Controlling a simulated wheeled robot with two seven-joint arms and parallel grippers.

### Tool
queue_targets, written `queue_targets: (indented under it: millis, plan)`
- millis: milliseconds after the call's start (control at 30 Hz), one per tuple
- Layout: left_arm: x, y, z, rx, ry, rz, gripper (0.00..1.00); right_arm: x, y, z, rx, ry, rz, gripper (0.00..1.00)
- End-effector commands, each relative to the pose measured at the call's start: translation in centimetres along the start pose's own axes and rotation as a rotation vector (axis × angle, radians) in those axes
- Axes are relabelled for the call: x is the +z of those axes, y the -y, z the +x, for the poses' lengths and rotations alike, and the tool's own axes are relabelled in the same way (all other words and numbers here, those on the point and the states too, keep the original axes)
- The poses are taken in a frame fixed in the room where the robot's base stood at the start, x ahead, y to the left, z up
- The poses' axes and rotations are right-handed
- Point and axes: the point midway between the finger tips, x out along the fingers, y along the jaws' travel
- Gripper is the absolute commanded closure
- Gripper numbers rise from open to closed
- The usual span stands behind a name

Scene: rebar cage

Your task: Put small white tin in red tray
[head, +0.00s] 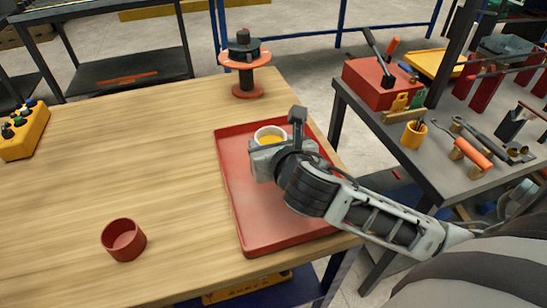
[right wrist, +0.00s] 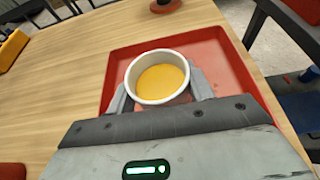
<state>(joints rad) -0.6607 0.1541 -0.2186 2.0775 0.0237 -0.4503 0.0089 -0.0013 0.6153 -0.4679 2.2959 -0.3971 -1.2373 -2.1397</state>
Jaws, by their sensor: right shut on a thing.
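The small white tin (head: 267,132) has a white rim and a yellow inside. It is over the far part of the red tray (head: 262,230) on the wooden table. My right gripper (head: 275,138) is shut on the tin. In the right wrist view the tin (right wrist: 158,77) sits between the two fingers (right wrist: 160,92), with the red tray (right wrist: 232,78) around and below it. I cannot tell whether the tin's base touches the tray floor. My left gripper is not in view.
A red cup (head: 124,240) stands on the table left of the tray. A spool-like orange and black stand (head: 246,65) is at the far edge. A yellow block with dark knobs (head: 22,130) is at far left. A grey tool bench (head: 440,160) stands right. The table's middle is clear.

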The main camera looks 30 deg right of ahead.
Motion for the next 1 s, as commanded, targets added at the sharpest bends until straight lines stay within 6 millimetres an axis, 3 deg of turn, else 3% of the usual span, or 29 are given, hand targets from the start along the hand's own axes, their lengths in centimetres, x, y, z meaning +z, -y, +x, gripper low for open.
queue_targets:
  millis: [100, 300, 700, 733, 800, 1000]
  plan:
    - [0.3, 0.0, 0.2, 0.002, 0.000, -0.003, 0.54, -1.1, 0.9, 1.0, -0.004, -0.003, -0.002, 0.75]
    - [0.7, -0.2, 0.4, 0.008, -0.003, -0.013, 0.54, -3.5, 0.7, 1.9, -0.002, -0.001, 0.000, 0.75]
    - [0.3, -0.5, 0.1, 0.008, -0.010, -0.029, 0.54, -3.8, 0.7, 2.0, -0.001, -0.001, -0.001, 0.75]
    - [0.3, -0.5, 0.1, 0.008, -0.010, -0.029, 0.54, -3.8, 0.7, 2.0, -0.001, -0.001, -0.001, 0.43]
    - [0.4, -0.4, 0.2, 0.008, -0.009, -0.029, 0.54, -3.8, 0.7, 2.0, -0.001, -0.001, -0.001, 0.27]
    - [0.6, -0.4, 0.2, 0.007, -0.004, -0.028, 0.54, -3.8, 0.7, 2.0, -0.001, -0.001, -0.001, 0.27]
